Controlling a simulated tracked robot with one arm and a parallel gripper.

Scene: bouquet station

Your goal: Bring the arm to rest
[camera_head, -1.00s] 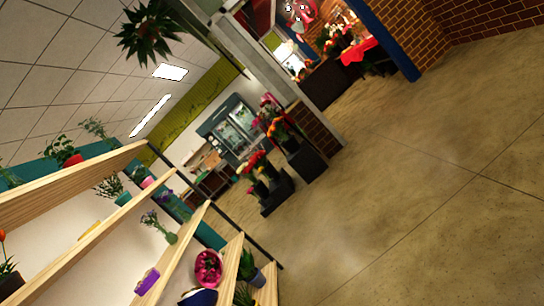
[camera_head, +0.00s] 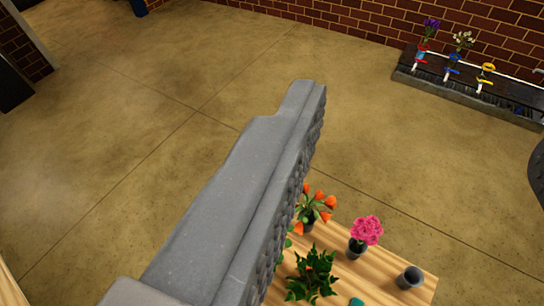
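A long grey part with a ridged right side rises from the bottom edge to the middle of the picture.
The table holds orange flowers (camera_head: 316,206), pink flowers (camera_head: 366,230), a leafy plant (camera_head: 312,276) and an empty grey pot (camera_head: 410,277). A dark rack (camera_head: 470,80) with several flower stems stands by the brick wall (camera_head: 480,22). Concrete floor (camera_head: 150,110) is open at left and centre.

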